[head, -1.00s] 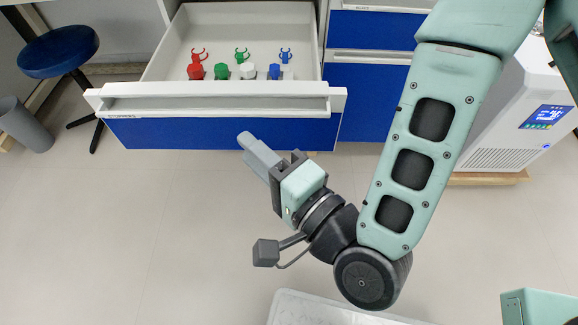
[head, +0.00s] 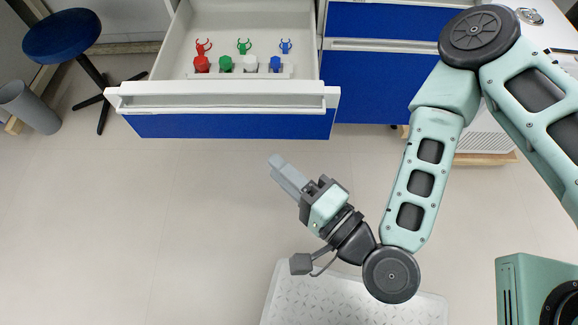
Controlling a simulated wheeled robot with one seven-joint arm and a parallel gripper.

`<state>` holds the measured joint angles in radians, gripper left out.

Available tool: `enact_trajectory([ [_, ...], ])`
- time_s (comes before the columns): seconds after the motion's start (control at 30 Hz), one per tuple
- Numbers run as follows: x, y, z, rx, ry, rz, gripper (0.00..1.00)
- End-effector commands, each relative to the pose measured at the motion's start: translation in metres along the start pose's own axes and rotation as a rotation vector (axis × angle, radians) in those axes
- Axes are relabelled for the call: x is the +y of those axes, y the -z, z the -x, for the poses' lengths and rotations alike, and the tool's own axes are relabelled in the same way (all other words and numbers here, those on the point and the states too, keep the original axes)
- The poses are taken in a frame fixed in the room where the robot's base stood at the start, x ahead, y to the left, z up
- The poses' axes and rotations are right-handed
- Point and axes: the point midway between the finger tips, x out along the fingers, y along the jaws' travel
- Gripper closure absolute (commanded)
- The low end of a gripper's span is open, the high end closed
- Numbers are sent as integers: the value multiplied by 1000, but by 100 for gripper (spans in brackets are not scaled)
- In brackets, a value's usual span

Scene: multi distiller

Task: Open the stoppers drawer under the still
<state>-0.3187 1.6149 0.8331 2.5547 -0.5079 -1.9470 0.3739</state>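The stoppers drawer (head: 235,125), white inside with a blue front, stands pulled out at the top left. Red (head: 201,64), green (head: 225,64), white (head: 250,63) and blue (head: 275,64) stoppers sit in a row in it, with red, green and blue clips behind them. The long white handle (head: 225,103) runs along the drawer's front top edge. My gripper (head: 277,163) is in front of the drawer, apart from the handle, pointing up and left. Its fingers overlap from this angle, so any gap between them is hidden. Nothing shows held. The still is not identifiable here.
Closed blue drawers (head: 375,90) are right of the open one. A blue stool (head: 62,36) and grey bin (head: 28,106) stand at the left. A white machine (head: 485,135) is partly behind my arm. Floor in front of the drawer is clear.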

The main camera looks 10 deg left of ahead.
Motion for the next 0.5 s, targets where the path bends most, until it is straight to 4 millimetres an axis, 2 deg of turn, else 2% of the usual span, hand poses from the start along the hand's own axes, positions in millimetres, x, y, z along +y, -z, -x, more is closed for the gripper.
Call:
enact_trajectory([
  [0.5, -6, 0, 11, 13, 16, -2, 69],
])
